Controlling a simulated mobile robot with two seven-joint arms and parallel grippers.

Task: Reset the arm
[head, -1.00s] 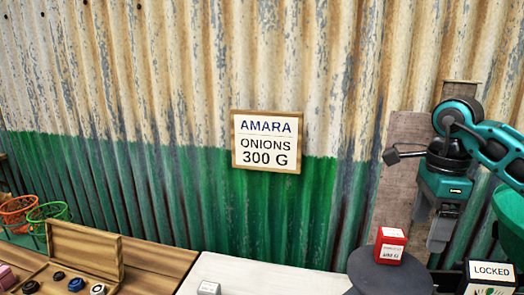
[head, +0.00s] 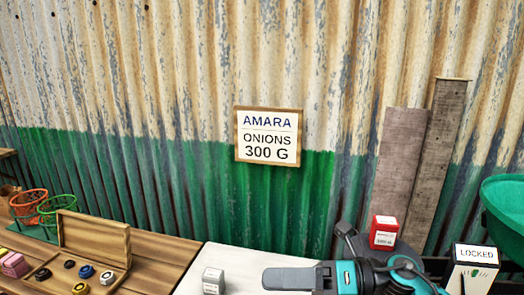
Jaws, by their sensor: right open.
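My right gripper (head: 272,279) is low at the bottom edge, right of centre. Its grey fingers point left over the white surface (head: 232,259), and its teal arm runs off the bottom right. It looks empty, and its jaws are open. My left gripper is not in view. A red box (head: 383,238) with a white label stands just behind the right arm, on a dark round plate mostly hidden by that arm.
A small grey block (head: 213,281) stands left of the fingers. A white box marked LOCKED (head: 474,257) and a green bowl (head: 503,213) are at the right. A wooden case (head: 92,243) with several small pieces and two wire baskets (head: 27,204) are at the left. A sign (head: 268,136) reads "AMARA ONIONS 300 G".

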